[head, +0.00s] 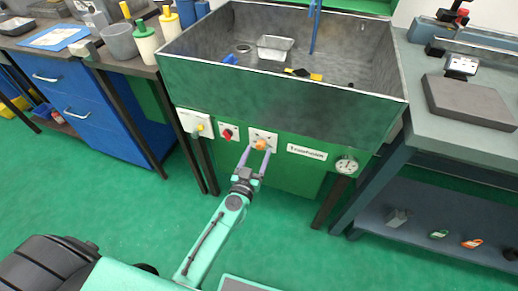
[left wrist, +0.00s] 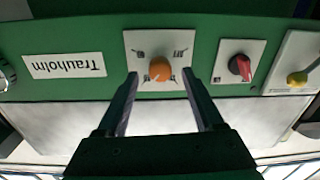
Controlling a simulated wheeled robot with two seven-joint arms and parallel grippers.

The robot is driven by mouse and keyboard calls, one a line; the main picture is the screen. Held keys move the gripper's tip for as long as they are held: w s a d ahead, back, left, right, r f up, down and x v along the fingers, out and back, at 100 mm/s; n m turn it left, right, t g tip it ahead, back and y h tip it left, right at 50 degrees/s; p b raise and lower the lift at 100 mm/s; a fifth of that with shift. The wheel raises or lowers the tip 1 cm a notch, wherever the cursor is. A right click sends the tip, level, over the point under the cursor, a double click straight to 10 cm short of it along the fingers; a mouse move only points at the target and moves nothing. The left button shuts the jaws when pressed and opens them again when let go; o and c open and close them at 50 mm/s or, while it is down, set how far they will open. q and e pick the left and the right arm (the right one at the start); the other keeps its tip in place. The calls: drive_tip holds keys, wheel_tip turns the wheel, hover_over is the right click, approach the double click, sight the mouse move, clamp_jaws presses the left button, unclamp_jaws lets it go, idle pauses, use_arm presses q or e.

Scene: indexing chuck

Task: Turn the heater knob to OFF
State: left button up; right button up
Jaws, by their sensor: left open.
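An orange knob (head: 261,145) sits on a white square plate on the front panel of the green sink unit. It also shows in the left wrist view (left wrist: 160,70), where that view is upside down and small dark marks surround it. My left gripper (head: 257,151) is open, with one finger on each side of the orange knob. A gap shows between each finger and the knob in the left wrist view. A red knob (head: 227,134) and a yellow knob (head: 199,128) sit further left.
A "Trauholm" label (head: 307,152) and a round dial gauge (head: 346,165) are right of the orange knob. The grey basin (head: 225,84) above holds a metal tray (head: 274,47) and small tools.

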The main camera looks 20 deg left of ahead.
use_arm(q)
drive_tip(key=shift+w, duration=0.95)
clamp_jaws()
use_arm(e)
drive_tip(key=shift+d, duration=0.35)
